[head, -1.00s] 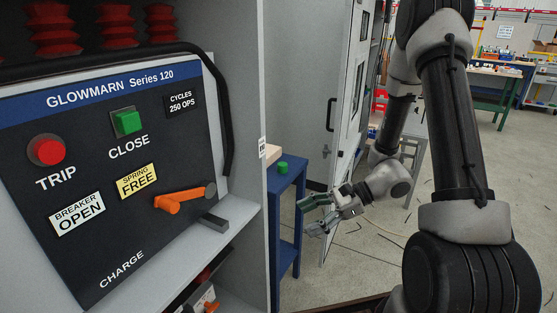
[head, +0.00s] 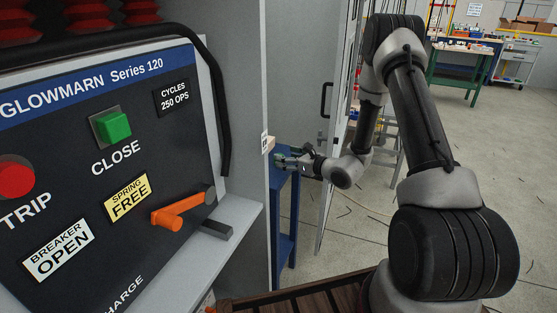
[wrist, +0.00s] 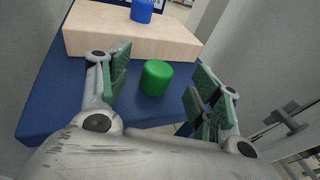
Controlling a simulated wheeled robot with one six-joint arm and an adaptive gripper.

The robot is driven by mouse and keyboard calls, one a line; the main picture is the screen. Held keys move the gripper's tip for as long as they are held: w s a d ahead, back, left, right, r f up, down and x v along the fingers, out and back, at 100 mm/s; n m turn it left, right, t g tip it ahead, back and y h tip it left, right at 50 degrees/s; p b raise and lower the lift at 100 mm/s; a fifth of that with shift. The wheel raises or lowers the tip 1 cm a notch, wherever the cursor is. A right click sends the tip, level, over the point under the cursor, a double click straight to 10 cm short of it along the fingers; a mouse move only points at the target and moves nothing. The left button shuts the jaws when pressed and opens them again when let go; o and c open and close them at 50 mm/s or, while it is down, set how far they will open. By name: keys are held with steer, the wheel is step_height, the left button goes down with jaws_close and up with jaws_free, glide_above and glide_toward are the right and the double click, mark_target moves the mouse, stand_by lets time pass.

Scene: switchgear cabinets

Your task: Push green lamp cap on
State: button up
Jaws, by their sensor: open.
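The green lamp cap (wrist: 156,77) is a short green cylinder standing upright on the blue table (wrist: 50,112) in the wrist view. My gripper (wrist: 160,82) is open, with one green-padded finger on each side of the cap. A gap shows between the cap and each finger, and the cap is not gripped. In the head view my gripper (head: 282,160) is over the blue table, and I cannot clearly make out the cap there.
A pale wooden block (wrist: 125,42) lies behind the cap, with a blue cap (wrist: 142,10) on it. The breaker panel (head: 110,180) and cabinet wall (head: 240,100) stand left of my arm. An open cabinet door (head: 335,150) is beyond my gripper.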

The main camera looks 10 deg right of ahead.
steer(key=x, duration=0.2)
steer(key=f+x, duration=0.1)
steer(key=x, duration=0.2)
steer(key=c, duration=0.9)
